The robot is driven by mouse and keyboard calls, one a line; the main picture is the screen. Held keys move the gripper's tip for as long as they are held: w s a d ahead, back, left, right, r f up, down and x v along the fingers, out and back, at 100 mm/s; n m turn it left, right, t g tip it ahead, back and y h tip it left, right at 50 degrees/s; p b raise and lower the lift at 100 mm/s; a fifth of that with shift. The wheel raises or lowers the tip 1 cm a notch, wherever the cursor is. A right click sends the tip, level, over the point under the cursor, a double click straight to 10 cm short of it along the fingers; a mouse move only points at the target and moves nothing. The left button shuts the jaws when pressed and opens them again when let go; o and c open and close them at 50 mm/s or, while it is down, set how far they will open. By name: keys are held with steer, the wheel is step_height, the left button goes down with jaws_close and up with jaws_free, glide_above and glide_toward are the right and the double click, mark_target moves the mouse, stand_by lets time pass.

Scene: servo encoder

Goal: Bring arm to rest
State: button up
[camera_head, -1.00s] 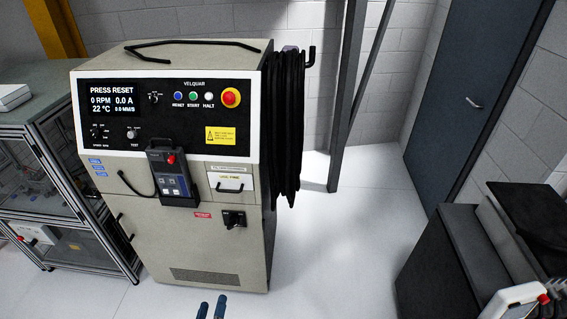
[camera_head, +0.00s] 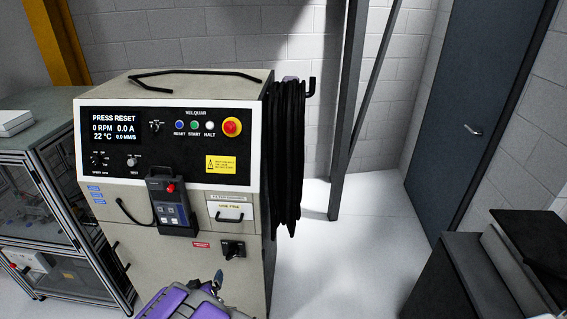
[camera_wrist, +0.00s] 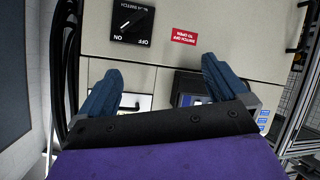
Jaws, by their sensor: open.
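My gripper (camera_wrist: 157,76) is open in the wrist view, its two blue fingers apart with nothing between them. That view shows the cabinet front upside down beyond the fingers. In the head view my purple arm shows at the bottom centre, in front of the beige cabinet (camera_head: 180,262). The fingers cannot be made out clearly there. The cabinet's screen (camera_head: 117,128) reads PRESS RESET, 0 RPM, 0.0 A and 22 °C. A handheld pendant (camera_head: 170,205) hangs on the front. A black rotary switch (camera_head: 232,249) sits at its lower right and also shows in the wrist view (camera_wrist: 132,22).
Black cables (camera_head: 287,155) hang on the cabinet's right side. A glass-sided metal-framed bench (camera_head: 50,190) stands at left. A dark cabinet (camera_head: 455,275) stands at lower right. Clear white floor (camera_head: 340,260) lies between, with a grey post (camera_head: 347,110) behind.

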steer(key=w+d+r+m+g+y, duration=0.1)
steer(key=d+r+g, duration=0.1)
steer(key=d+r, duration=0.35)
steer(key=w+d+r+g+y, duration=0.1)
steer(key=d+r+g, duration=0.15)
steer(key=r, duration=0.55)
steer(key=s+d+r+m+g, duration=0.1)
steer(key=s+d+r+g, duration=0.2)
steer(key=s+d+r, duration=0.65)
steer(key=s+d+r+m+g+h, duration=0.1)
steer(key=s+d+r+g, duration=0.1)
steer(key=s+d, duration=0.5)
steer(key=s+d+r+m+g+b, duration=0.1)
steer(key=s+d+r+g, duration=0.1)
steer(key=s+d, duration=0.6)
steer(key=s+d+r+g+h, duration=0.1)
steer(key=s+d, duration=0.7)
steer(key=s, duration=0.9)
steer(key=shift+s+r+m+g+h, duration=0.3)
steer(key=shift+r+m+g, duration=0.15)
steer(key=shift+g, duration=0.5)
steer(key=shift+w+a, duration=0.1)
